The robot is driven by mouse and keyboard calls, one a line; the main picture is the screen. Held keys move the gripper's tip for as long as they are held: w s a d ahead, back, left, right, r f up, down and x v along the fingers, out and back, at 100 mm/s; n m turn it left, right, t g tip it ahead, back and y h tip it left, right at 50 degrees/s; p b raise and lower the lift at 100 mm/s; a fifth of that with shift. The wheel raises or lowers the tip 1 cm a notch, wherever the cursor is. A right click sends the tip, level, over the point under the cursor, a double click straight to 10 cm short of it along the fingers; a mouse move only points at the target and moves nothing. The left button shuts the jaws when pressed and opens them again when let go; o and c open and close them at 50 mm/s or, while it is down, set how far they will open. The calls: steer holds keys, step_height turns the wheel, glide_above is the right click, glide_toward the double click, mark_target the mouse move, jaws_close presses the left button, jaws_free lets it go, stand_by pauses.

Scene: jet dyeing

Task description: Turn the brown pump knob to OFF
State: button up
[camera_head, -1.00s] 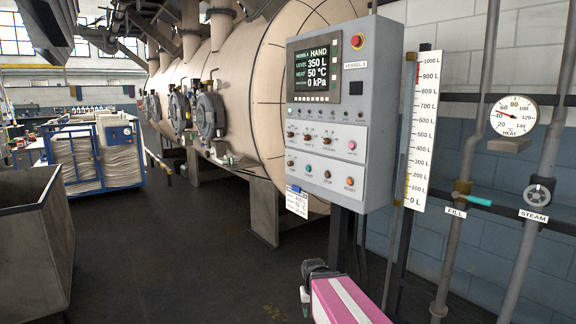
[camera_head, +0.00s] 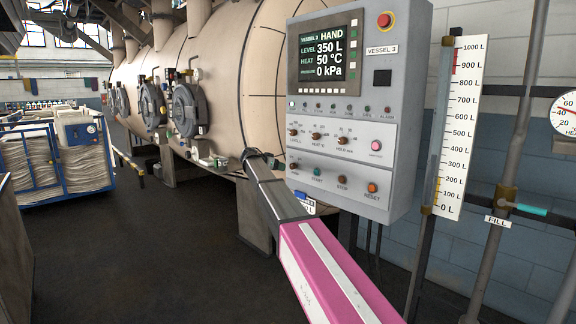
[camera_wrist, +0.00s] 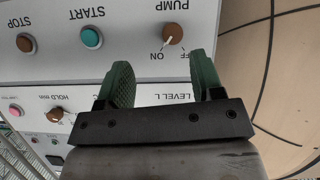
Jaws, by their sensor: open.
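The brown pump knob (camera_wrist: 172,33) is on the control panel, under the upside-down PUMP label in the wrist view. Its white pointer is turned toward the ON mark; the OFF mark is partly covered by a finger. In the head view the knob (camera_head: 293,167) is at the panel's lower left. My gripper (camera_wrist: 161,62) is open and empty, its two green fingertips apart and below the knob in the wrist view, one on each side of it. In the head view its dark end (camera_head: 252,156) is just left of the panel's lower part.
The LEVEL and HOLD knobs are close by. A red emergency button (camera_head: 385,19) is at the top. The large beige vessel (camera_head: 225,60) stands behind.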

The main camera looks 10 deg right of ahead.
mark_target(291, 166)
steer(key=w+d, duration=0.2)
steer(key=w+d+f, duration=0.1)
steer(key=w+d, duration=0.2)
steer(key=w+d+f, duration=0.1)
steer(key=w+d, duration=0.1)
steer(key=shift+w+d, duration=0.2)
steer(key=shift+d, duration=0.1)
steer(key=c, duration=0.9)
